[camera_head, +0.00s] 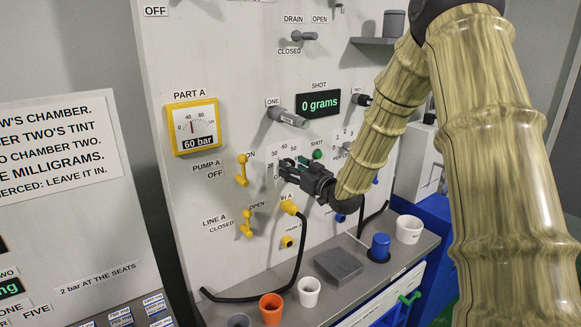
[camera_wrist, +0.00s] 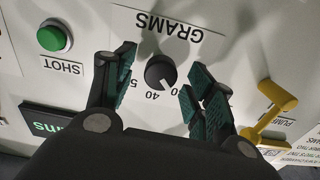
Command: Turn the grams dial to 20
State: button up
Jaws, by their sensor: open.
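In the head view my gripper (camera_head: 291,170) is in front of the panel and hides the dial. The shot display (camera_head: 318,103) reads 0 grams.
The green SHOT button (camera_wrist: 54,37) sits beside the dial. A yellow lever (camera_wrist: 275,100) is on the other side, close to one finger. Below, the shelf holds an orange cup (camera_head: 271,308), a white cup (camera_head: 309,292), a grey block (camera_head: 339,264) and a blue knobbed piece (camera_head: 380,247).

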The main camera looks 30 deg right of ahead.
jog(key=s+d, duration=0.1)
jog(key=s, duration=0.9)
jog(key=shift+f, duration=0.1)
